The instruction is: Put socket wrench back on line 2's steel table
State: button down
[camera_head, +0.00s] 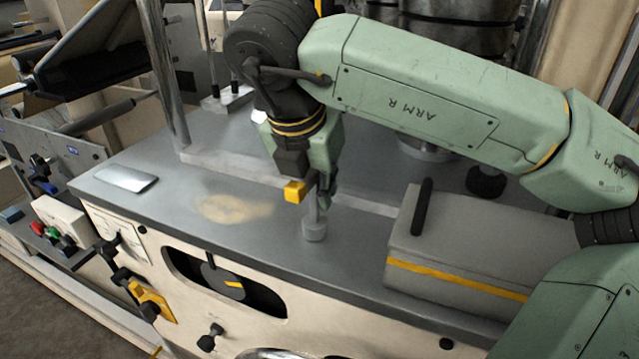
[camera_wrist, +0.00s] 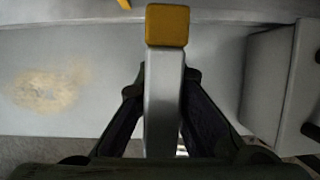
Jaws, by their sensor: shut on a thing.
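My gripper (camera_head: 318,190) points down over the grey steel table top (camera_head: 355,245) and is shut on the socket wrench. The wrench shows a yellow end block (camera_head: 295,190) and a grey round end (camera_head: 314,228) low over the table, near its front edge. I cannot tell whether that grey end touches the top. In the wrist view the grey bar of the wrench (camera_wrist: 164,105) runs between the two dark fingers, with the yellow block at its far end. The fingers hide part of the wrench.
A pale stain (camera_head: 230,207) marks the table left of my gripper. A flat silver plate (camera_head: 127,180) lies at the left. A grey box with a yellow stripe and black handle (camera_head: 460,255) stands close on the right. A metal post (camera_head: 165,80) rises behind left.

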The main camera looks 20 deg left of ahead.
jog(key=shift+f, duration=0.2)
jog(key=c, duration=1.7)
grip_release()
jog(key=shift+r, duration=0.1)
jog(key=v, duration=1.2)
jog(key=shift+r+p, duration=0.2)
jog(key=shift+p, duration=0.2)
